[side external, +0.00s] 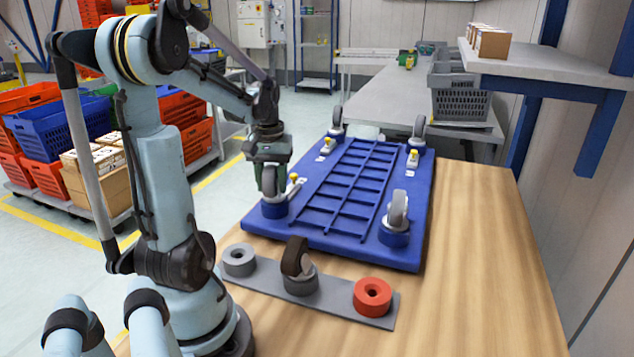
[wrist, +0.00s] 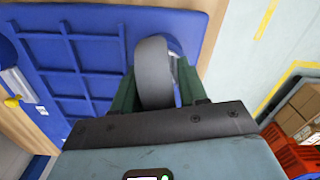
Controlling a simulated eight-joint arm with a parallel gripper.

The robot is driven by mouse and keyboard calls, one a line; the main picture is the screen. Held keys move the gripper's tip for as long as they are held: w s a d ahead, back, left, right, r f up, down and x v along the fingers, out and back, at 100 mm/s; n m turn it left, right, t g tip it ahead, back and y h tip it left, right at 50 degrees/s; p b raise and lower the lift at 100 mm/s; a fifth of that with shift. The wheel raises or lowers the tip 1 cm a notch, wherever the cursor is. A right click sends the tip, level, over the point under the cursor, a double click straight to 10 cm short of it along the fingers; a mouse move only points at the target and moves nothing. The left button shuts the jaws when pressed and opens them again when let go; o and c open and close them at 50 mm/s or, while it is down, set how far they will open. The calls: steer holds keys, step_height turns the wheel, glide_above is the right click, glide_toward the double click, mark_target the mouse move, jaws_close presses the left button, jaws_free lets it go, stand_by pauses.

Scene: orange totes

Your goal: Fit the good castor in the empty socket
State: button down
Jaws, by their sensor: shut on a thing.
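My gripper (side external: 269,168) is shut on a grey-wheeled castor (side external: 268,183) at the near left corner of the blue dolly (side external: 325,236). In the wrist view its wheel (wrist: 153,72) stands between my green fingers. The castor is upright at the blue corner socket (side external: 275,208); I cannot tell whether it is fully seated. The other three corners carry castors: near right (side external: 397,210), far left (side external: 337,118) and far right (side external: 418,128). A dark-wheeled castor (side external: 296,257) stands in the middle holder of a grey strip (side external: 333,305).
The strip's grey ring (side external: 239,260) and red ring (side external: 373,296) are empty. Yellow-topped pegs (side external: 412,160) stand beside the corners. The wooden table (side external: 480,260) is clear at right. A shelf (side external: 545,72) overhangs the far right; totes (side external: 60,130) are stacked at left.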

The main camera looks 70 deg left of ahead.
steer(key=shift+f, duration=0.2)
steer(key=c, duration=0.5)
jaws_free()
step_height(320, 180, up, 12)
steer(key=shift+r, duration=0.1)
stand_by(0.4)
steer(key=w+d+f+m+t, duration=0.2)
steer(key=d+f+m, duration=0.1)
steer(key=d, duration=0.6)
steer(key=w+d+f+m+t, duration=0.2)
steer(key=d+m, duration=0.3)
steer(key=d, duration=0.4)
steer(key=w+d+f+m+t, duration=0.3)
steer(key=w+d+f+m, duration=0.1)
steer(key=d, duration=0.5)
